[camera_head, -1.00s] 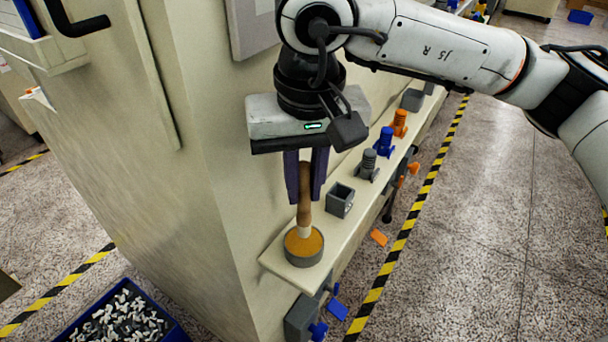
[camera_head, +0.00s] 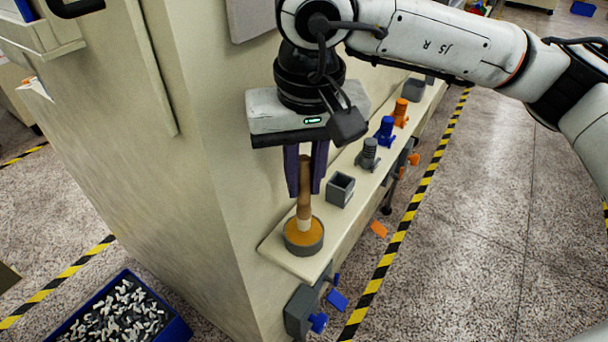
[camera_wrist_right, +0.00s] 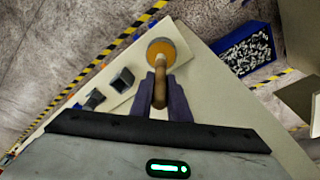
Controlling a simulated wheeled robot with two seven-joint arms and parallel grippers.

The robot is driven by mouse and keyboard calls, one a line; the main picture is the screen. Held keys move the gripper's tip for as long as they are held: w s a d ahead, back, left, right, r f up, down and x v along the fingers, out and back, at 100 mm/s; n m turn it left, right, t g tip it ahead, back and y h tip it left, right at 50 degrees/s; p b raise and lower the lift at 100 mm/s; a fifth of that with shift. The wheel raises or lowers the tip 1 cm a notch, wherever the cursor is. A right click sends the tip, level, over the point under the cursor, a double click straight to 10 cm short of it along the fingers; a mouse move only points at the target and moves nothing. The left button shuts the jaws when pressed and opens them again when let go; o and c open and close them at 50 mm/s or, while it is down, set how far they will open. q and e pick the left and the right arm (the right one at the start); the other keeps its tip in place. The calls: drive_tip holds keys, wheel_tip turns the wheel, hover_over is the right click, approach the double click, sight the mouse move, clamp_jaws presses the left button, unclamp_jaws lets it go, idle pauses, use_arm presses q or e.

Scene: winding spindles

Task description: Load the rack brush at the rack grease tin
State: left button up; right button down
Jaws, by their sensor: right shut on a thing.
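The rack brush (camera_head: 304,190) has a brown wooden handle and stands nearly upright, its lower end down in the rack grease tin (camera_head: 304,248). The tin is a round grey tin with orange-brown grease, on the near end of the narrow shelf. My right gripper (camera_head: 305,188) is shut on the brush's handle, above the tin. In the right wrist view the brush (camera_wrist_right: 160,88) runs from between the purple fingers (camera_wrist_right: 162,98) to the tin (camera_wrist_right: 178,54). The bristles are hidden, so I cannot tell how deep they sit in the grease. My left gripper is not in view.
A square grey open holder (camera_head: 340,188) stands just behind the tin on the shelf (camera_head: 288,262). Beyond it are grey (camera_head: 369,153), blue (camera_head: 386,129) and orange (camera_head: 400,111) spindles. The machine's wall rises left of the shelf. A blue bin (camera_head: 176,331) of small parts is on the floor.

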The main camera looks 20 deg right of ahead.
sight(304, 156)
drive_tip(key=shift+f+b, duration=0.4)
drive_tip(key=shift+f+b, duration=0.15)
drive_tip(key=shift+b, duration=0.15)
idle(1.8)
drive_tip(key=shift+r+p, duration=2)
drive_tip(key=shift+r, duration=1.65)
drive_tip(key=shift+f, duration=0.1)
